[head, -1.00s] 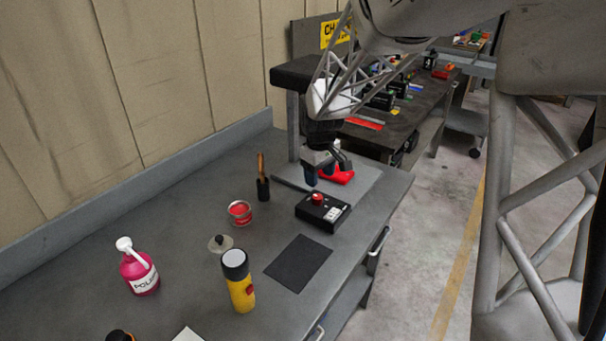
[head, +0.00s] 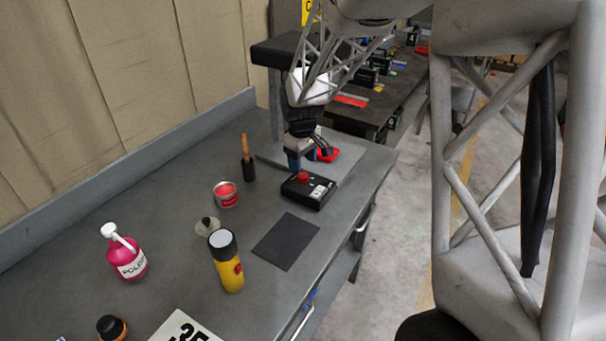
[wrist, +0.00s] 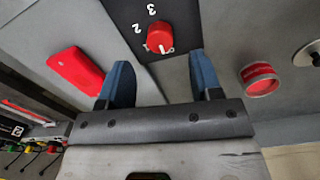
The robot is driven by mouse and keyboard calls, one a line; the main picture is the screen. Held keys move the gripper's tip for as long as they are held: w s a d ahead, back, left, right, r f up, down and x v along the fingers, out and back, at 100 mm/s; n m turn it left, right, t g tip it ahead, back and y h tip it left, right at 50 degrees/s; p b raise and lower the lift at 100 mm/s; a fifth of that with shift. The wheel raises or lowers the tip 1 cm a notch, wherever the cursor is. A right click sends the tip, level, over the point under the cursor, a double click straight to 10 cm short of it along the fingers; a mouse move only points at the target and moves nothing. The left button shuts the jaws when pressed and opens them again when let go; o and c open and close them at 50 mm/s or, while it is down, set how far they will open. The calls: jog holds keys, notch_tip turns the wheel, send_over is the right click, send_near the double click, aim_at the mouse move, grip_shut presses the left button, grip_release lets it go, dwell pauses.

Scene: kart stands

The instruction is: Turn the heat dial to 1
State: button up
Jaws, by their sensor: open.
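The heat dial is a red knob (head: 303,177) on top of a black box (head: 316,200) near the right edge of the grey bench. In the wrist view, the red dial (wrist: 160,37) sits on the black panel, with the digits 2 and 3 printed beside it and a pale mark on the knob's lower side. No 1 can be made out. My gripper (wrist: 160,68) is open and empty. Its two blue fingers are spread, and the dial appears just beyond the gap between them. In the head view, my gripper (head: 293,163) hangs beside the dial, apart from it.
A red object (head: 328,155) lies behind the box and shows close to one finger in the wrist view (wrist: 75,70). A brush (head: 247,165), red tin (head: 226,194), yellow flashlight (head: 229,268) and pink bottle (head: 128,258) stand leftward. A dark mat (head: 285,241) lies in front.

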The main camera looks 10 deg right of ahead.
aim_at(303, 175)
jog(key=shift+f, duration=2.7)
jog(key=c, duration=0.9)
